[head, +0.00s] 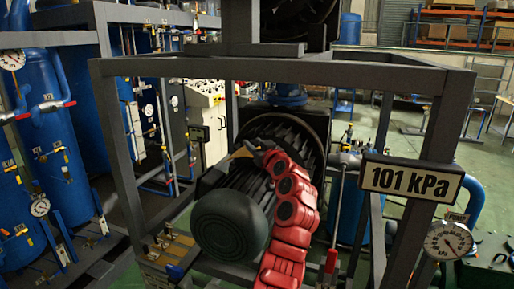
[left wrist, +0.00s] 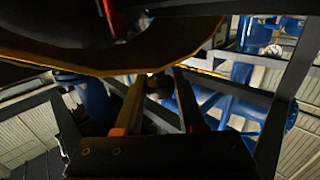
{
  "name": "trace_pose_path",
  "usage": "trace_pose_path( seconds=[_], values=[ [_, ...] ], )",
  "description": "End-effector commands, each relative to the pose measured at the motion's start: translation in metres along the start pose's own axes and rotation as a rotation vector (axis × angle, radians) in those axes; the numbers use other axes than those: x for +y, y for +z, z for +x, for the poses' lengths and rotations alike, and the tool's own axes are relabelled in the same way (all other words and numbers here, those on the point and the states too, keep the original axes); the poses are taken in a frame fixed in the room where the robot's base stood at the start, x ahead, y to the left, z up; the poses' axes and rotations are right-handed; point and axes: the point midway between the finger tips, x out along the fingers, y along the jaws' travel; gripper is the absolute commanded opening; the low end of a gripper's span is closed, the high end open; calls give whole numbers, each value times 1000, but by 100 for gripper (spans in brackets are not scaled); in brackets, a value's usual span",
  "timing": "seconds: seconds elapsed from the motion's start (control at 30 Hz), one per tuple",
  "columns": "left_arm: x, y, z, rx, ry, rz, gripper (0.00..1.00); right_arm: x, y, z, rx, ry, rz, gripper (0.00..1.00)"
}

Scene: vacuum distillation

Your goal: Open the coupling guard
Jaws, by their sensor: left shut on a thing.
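My left arm, red, reaches up from the bottom middle of the head view to the pump and motor unit. My left gripper (head: 248,150) is at the upper left of the ribbed motor housing, by a small yellowish part (head: 240,154) that may be the guard's edge. In the left wrist view, a dark curved plate with a yellow-brown rim, seemingly the coupling guard (left wrist: 110,64), spans the top. The fingers (left wrist: 155,92) meet its lower rim and are shut on a small part there. The arm hides much of the unit. My right gripper is not in view.
A grey steel frame (head: 285,68) surrounds the unit, with bars above and at both sides. A sign reading 101 kPa (head: 411,179) and a dial gauge (head: 447,241) are at the right. Blue tanks (head: 50,150) with valves stand at the left. Open green floor lies at the right back.

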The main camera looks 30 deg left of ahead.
Motion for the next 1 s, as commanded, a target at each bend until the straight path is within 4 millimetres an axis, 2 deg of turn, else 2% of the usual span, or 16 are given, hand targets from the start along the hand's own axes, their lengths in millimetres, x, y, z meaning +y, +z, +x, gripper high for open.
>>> trace_pose_path(
  seconds=[0.03,0.1,0.4,0.7,1.0],
  values=[
    [-7,8,-7,7,0,-2,0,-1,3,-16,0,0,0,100],
    [-16,7,-17,11,1,-5,0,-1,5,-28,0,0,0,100],
    [-58,4,-58,8,0,-2,0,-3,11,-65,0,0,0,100],
    [-78,2,-79,0,0,-1,0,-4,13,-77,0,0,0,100],
    [-80,0,-81,0,0,0,0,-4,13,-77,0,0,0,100]
  ],
)
